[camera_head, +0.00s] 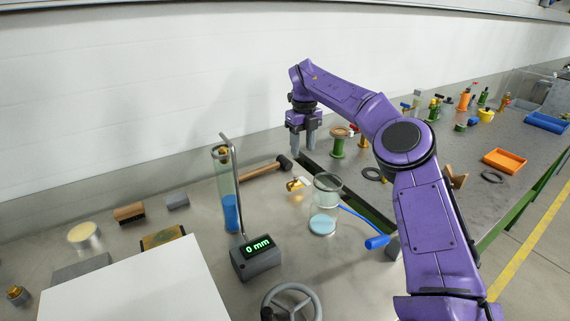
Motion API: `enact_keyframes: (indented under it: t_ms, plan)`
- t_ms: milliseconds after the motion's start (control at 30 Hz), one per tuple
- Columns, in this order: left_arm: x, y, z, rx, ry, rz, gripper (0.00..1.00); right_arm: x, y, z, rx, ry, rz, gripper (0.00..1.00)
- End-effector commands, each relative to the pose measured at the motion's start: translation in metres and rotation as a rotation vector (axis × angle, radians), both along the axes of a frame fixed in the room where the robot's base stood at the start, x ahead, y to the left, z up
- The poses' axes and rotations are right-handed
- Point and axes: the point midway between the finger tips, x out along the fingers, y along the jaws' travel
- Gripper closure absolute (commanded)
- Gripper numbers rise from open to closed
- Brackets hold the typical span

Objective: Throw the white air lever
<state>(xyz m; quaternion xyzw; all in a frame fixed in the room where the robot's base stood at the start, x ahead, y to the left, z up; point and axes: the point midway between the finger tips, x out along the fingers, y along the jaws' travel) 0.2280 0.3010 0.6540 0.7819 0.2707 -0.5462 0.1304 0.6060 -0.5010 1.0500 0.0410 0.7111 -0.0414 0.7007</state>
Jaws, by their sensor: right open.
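A small brass valve (294,185) with a short white lever (305,182) sits on the grey bench, between the wooden-handled mallet and a clear cylinder. The lever is small in this view, so its exact setting is hard to tell. My right gripper (303,149) is open and empty, pointing down above the back of the bench. It is behind the valve in the picture and apart from it. My left gripper is not in view.
A tall tube with blue liquid (231,212) and a "0 mm" display box (256,258) stand left of the valve. The mallet (268,168) lies behind it. A clear cylinder (325,205) and a blue-handled lever (376,242) are to the right. A handwheel (291,304) is in front.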

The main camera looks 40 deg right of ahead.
Motion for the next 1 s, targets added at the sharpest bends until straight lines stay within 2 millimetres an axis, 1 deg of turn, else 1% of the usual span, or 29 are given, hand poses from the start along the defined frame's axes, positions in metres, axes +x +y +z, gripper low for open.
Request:
enact_keyframes:
  t_ms: [67,167,233,400,533,600,700,933,967,1000]
  plan:
    - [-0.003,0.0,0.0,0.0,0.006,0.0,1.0,-0.003,-0.001,-0.001,0.002,-0.004,0.001,0.53]
    - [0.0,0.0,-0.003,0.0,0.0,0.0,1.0,-0.005,0.0,-0.013,0.002,-0.005,0.004,0.53]
    - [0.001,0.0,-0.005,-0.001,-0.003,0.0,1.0,-0.003,0.002,-0.028,0.003,-0.004,0.007,0.53]
    - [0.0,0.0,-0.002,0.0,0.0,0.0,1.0,0.003,0.005,-0.069,0.002,0.003,0.011,0.53]
    - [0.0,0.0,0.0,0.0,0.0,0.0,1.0,0.004,0.005,-0.092,0.001,0.005,0.009,0.53]
    - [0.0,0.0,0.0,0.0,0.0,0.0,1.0,0.003,0.004,-0.1,0.0,0.002,0.008,0.53]
    - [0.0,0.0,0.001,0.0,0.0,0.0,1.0,0.002,0.003,-0.105,0.001,0.001,0.006,0.53]
    - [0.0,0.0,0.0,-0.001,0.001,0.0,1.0,0.002,0.004,-0.106,0.0,0.0,0.006,0.53]
    - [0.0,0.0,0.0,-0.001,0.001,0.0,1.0,0.002,0.004,-0.106,0.0,0.001,0.006,0.63]
    - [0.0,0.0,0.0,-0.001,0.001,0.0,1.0,0.002,0.004,-0.106,0.0,0.001,0.006,0.76]
